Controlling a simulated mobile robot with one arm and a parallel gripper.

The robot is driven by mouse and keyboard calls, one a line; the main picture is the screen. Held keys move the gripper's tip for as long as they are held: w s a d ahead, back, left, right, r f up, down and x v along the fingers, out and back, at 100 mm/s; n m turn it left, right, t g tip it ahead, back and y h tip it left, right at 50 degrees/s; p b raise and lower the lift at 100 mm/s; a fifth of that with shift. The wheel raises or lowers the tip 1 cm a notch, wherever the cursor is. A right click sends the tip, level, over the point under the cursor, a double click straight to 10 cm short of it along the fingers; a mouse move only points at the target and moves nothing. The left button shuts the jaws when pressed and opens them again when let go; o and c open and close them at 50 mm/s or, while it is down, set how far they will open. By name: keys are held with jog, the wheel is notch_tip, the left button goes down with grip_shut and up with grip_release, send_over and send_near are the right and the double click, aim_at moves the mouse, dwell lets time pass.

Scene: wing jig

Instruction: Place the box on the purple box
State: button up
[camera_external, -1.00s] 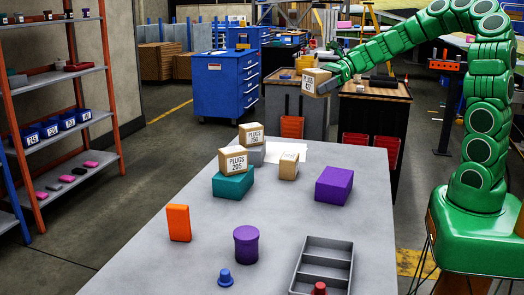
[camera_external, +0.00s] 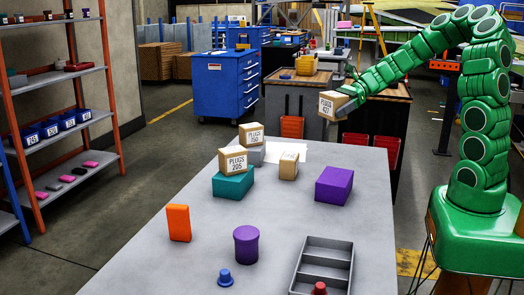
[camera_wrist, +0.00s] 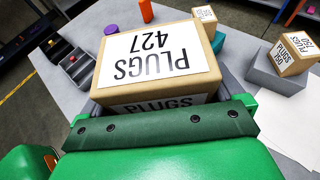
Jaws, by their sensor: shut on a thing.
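My gripper (camera_external: 345,97) is shut on a cardboard box (camera_external: 331,105) labelled PLUGS 427. The box is held in the air above the far right part of the grey table, and it fills the middle of the wrist view (camera_wrist: 157,65). The purple box (camera_external: 334,186) lies on the table's right side, below and nearer the camera than the held box, with nothing on top of it. In the wrist view the purple box is not visible; the held box and gripper may hide it.
A PLUGS 205 box (camera_external: 233,159) sits on a teal box (camera_external: 232,183). Another cardboard box (camera_external: 288,167) stands between. An orange block (camera_external: 179,222), purple cylinder (camera_external: 246,245) and grey tray (camera_external: 324,262) are nearer.

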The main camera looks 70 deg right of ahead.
aim_at(329, 167)
jog(key=shift+f, duration=9.05)
jog(key=o, duration=0.8)
jog(key=shift+f, duration=0.1)
jog(key=shift+c, duration=0.2)
jog(key=shift+o, duration=0.2)
